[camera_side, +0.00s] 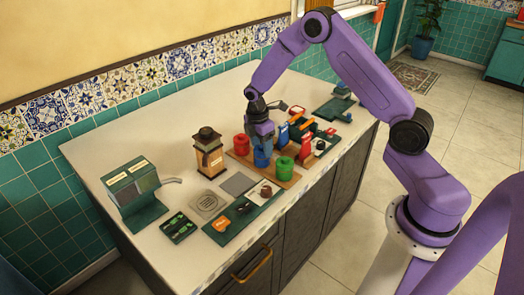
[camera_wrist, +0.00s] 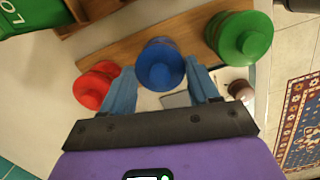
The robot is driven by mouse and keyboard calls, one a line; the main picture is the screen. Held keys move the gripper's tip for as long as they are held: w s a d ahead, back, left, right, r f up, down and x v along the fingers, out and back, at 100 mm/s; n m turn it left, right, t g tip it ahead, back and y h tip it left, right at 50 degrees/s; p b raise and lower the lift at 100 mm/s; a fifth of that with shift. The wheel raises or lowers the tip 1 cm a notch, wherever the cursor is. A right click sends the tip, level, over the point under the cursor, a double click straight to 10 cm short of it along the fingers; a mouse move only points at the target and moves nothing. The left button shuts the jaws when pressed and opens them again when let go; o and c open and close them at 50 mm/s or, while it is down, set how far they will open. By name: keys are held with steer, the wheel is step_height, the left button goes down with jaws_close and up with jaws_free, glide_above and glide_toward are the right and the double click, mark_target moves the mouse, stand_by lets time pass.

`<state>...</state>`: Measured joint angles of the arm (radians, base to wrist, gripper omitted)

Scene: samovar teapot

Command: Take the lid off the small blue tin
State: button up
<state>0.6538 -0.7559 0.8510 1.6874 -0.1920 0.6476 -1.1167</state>
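The small blue tin (camera_side: 261,159) stands on a wooden board between a red tin and a green tin. In the wrist view the blue tin (camera_wrist: 160,65) is seen from above, with its round blue lid on top. My gripper (camera_side: 262,138) points down just above the blue tin. In the wrist view its two blue-grey fingers (camera_wrist: 161,80) are apart, one on each side of the lid, with a gap showing. The gripper is open and holds nothing. I cannot tell the exact height of the fingertips against the lid.
The red tin (camera_wrist: 95,86) and green tin (camera_wrist: 240,38) stand close on either side. The wooden board (camera_side: 287,183) carries the tins. A samovar-like grinder (camera_side: 208,155), a green dispenser (camera_side: 135,190) and a green mat (camera_side: 222,238) lie to the left.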

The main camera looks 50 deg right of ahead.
steer(key=shift+r, duration=0.1)
steer(key=shift+r, duration=0.6)
steer(key=s+a+r, duration=0.2)
steer(key=s+r, duration=0.9)
steer(key=s, duration=0.3)
steer(key=a+f+n, duration=0.4)
steer(key=a, duration=0.4)
steer(key=w+f, duration=0.3)
steer(key=w, duration=0.1)
steer(key=w+a+f, duration=0.1)
steer(key=w+f, duration=0.2)
steer(key=w, duration=0.1)
steer(key=w+a+f, duration=0.1)
steer(key=w+f, duration=0.2)
steer(key=w, duration=0.1)
steer(key=shift+w+a, duration=0.1)
steer(key=shift+w, duration=0.2)
steer(key=shift+w+f, duration=0.25)
steer(key=shift+f, duration=0.05)
steer(key=shift+w+f+t, duration=0.2)
steer(key=shift+f+t, duration=0.1)
steer(key=shift+f, duration=1.4)
